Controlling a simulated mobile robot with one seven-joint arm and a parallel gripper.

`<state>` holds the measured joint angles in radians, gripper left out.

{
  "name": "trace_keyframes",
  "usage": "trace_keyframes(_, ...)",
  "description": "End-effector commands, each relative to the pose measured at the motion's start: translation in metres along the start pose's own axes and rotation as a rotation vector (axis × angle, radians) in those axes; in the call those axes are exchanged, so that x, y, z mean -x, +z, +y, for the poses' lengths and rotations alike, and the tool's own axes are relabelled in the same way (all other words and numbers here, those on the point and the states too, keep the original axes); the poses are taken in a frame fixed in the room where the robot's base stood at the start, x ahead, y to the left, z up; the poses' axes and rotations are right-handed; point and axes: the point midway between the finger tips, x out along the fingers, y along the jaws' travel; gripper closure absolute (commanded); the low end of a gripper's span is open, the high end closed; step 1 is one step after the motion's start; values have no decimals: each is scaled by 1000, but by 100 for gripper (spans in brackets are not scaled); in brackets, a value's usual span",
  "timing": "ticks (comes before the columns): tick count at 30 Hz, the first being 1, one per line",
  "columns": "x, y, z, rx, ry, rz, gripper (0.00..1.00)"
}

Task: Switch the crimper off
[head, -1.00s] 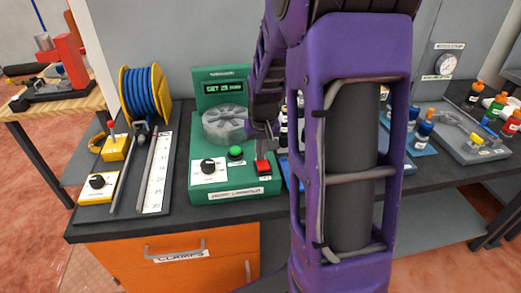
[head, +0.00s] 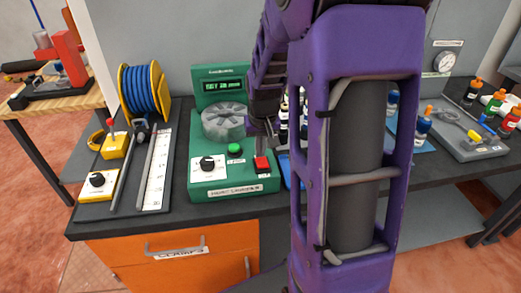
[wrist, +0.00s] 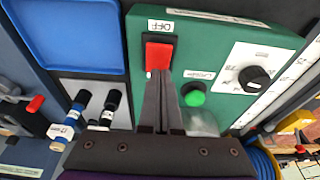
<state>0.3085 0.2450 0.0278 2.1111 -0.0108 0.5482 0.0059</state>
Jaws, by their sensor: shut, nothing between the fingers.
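The crimper is a green bench machine (head: 233,187) with a lit display (head: 222,86), a round clear drum, a white-labelled black knob (head: 207,163), a green button (head: 235,147) and a red switch (head: 262,163) at its front right. In the wrist view the red switch (wrist: 159,54) sits by an upside-down OFF label, with the green button (wrist: 194,96) beside it. My gripper (head: 272,145) is shut and empty, pointing down at the red switch. In the wrist view its fingertips (wrist: 159,78) overlap the switch's lower edge; I cannot tell whether they touch.
A blue hose reel (head: 143,92), a yellow knob box (head: 99,184) and a white ruler strip (head: 154,180) stand left of the crimper. A blue tray (wrist: 75,35) and dark-capped bottles (wrist: 110,108) are close beside it. My arm hides part of the bench.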

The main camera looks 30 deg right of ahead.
Motion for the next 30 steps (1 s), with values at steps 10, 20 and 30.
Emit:
trace_keyframes(10, 71, -23, -2, 0, 0, 8, 100)
trace_keyframes(20, 122, -28, -2, 1, 0, 2, 100)
trace_keyframes(30, 129, -29, -2, 1, 0, 0, 100)
